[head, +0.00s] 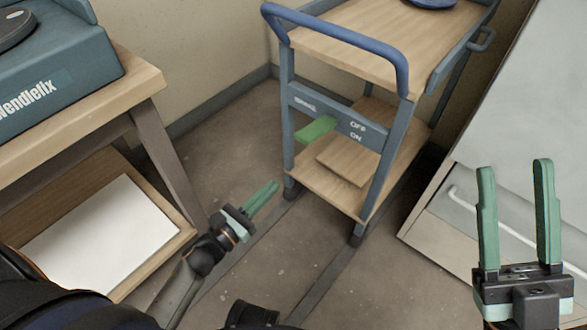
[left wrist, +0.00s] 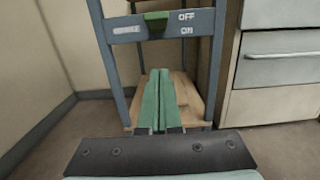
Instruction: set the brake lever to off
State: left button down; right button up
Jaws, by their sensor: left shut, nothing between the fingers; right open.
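The brake lever (head: 316,129) is a green bar sticking out from the grey-blue end panel (head: 343,122) of a trolley. OFF is printed above ON, right of the lever. In the left wrist view the lever (left wrist: 156,17) shows near the top, its front edge about level with OFF; I cannot tell its exact setting. My left gripper (head: 268,190) is shut and empty, lower than the lever and apart from it, its fingers (left wrist: 159,98) pointing toward the trolley. My right gripper (head: 516,205) is open and empty at the far right, away from the lever.
The trolley has wooden shelves and a blue push handle (head: 345,38). A wooden bench (head: 140,80) stands at left, with a white sheet (head: 100,238) on its lower shelf. A pale drawer cabinet (head: 440,240) stands at right. Bare floor (head: 235,140) lies between bench and trolley.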

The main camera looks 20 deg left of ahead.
aim_at(317, 129)
pick_arm(q)
jog(key=w+d+r, duration=0.3)
jog(key=w+r, duration=0.1)
jog(key=w, duration=0.5)
jog(key=shift+w+d+r, duration=0.3)
jog(key=shift+w+r, duration=0.1)
pick_arm(e)
jog(key=shift+r, duration=0.1)
jog(key=shift+r, duration=0.1)
pick_arm(q)
jog(key=shift+r+p, duration=0.3)
jog(key=shift+p, duration=0.85)
pick_arm(e)
jog(key=shift+d+r, duration=0.15)
jog(key=shift+r, duration=0.8)
